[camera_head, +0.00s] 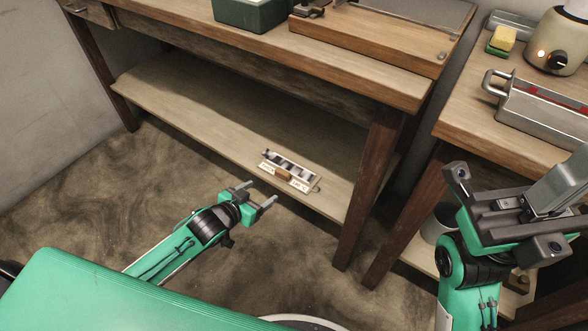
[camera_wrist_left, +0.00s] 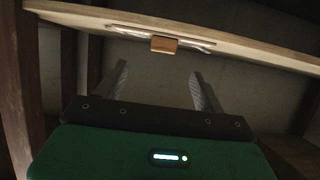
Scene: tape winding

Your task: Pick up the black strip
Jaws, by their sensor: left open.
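A light holder with black and white patches (camera_head: 291,164) lies on the lower shelf near its front edge; I cannot tell whether one of its dark patches is the black strip. A small brown block (camera_head: 283,174) sits at its front between two pale labels. My left gripper (camera_head: 260,191) is open and empty, just in front of the shelf edge and close to the holder. In the left wrist view the brown block (camera_wrist_left: 164,44) shows at the shelf edge, beyond the two parted fingers. My right gripper (camera_head: 508,207) is at the right, far from the holder; its jaw opening is unclear.
The lower shelf (camera_head: 190,103) is bare left of the holder. A wooden leg (camera_head: 369,190) stands to its right, and the bench top overhangs it. The right bench carries a metal tray (camera_head: 540,108), a sponge (camera_head: 502,40) and a cream appliance (camera_head: 560,42). A white cup (camera_head: 438,226) is below.

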